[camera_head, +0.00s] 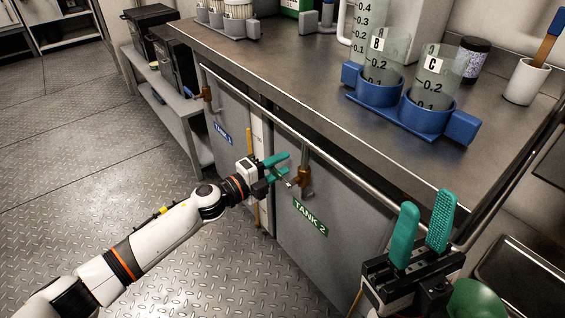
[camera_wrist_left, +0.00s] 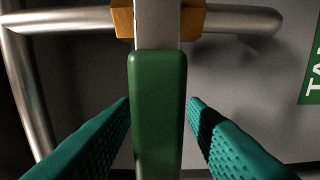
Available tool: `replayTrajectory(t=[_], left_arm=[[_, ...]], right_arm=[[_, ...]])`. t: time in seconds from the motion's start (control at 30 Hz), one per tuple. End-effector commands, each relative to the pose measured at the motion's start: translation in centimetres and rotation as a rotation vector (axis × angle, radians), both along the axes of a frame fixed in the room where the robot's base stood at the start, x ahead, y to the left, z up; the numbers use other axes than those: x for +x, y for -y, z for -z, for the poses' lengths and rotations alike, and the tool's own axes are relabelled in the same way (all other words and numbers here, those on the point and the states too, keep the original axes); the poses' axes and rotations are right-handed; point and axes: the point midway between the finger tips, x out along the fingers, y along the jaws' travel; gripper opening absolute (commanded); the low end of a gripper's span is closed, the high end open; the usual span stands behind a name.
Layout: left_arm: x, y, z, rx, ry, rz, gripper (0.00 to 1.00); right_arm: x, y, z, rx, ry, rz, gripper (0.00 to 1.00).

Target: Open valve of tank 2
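My left gripper (camera_head: 284,166) is open at the valve. Its teal fingers (camera_wrist_left: 160,102) stand on either side of the green sleeve, with a visible gap on both sides. In the head view the fingers hide most of the lever. My right gripper (camera_head: 427,200) is open and empty at the lower right.
A long metal rail (camera_head: 335,147) runs along the counter edge above the valve. The TANK 1 label (camera_head: 222,133) and another brass valve (camera_head: 207,94) are further left. Beakers in a blue holder (camera_head: 425,118) stand on the counter. The floor (camera_head: 110,175) at left is clear.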

Motion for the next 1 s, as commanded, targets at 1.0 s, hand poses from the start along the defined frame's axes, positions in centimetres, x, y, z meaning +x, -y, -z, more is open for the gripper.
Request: replayTrajectory(t=[1.0], left_arm=[[0.0,1.2,0.4,-0.055,-0.075,-0.001,0.00]], right_arm=[[2.4,-0.5,0.2,-0.046,-0.145,0.009,0.36]])
